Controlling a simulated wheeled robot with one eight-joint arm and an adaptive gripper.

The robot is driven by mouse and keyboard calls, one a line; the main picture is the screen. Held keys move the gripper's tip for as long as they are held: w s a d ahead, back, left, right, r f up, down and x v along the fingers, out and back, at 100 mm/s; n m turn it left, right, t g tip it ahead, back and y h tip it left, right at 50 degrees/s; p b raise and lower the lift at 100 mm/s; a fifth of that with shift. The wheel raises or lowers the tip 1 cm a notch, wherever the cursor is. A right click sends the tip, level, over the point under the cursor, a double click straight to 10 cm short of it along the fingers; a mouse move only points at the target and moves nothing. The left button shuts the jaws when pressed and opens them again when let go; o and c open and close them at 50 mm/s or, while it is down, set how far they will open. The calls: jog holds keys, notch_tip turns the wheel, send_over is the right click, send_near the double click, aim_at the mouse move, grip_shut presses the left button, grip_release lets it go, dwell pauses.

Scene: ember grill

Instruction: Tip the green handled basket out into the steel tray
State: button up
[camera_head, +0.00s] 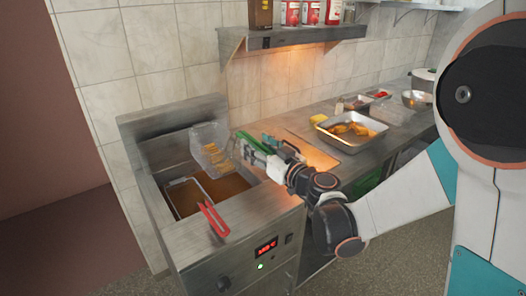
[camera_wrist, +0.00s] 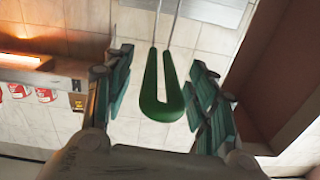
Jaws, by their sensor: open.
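The green handled basket (camera_head: 208,146) is a wire basket with golden fries in it, at the back of the fryer; what supports it is unclear. Its green handle (camera_head: 252,143) points right toward my gripper (camera_head: 268,148). In the wrist view the looped green handle (camera_wrist: 162,108) lies between the two fingers of my gripper (camera_wrist: 160,92), with a visible gap on each side. My gripper is open. The steel tray (camera_head: 343,146) sits on the counter to the right, with several golden pieces in it.
The fryer (camera_head: 245,215) has dark oil and a second basket with a red handle (camera_head: 213,218). A wall shelf (camera_head: 300,38) with red containers overhangs the counter. A yellow block (camera_head: 318,118) and a metal bowl (camera_head: 417,99) stand near the tray.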

grip_shut()
notch_tip(320, 180, up, 5)
jog(key=p, duration=0.3)
jog(key=shift+f, duration=0.15)
dwell(0.6)
jog(key=shift+v, duration=2.4)
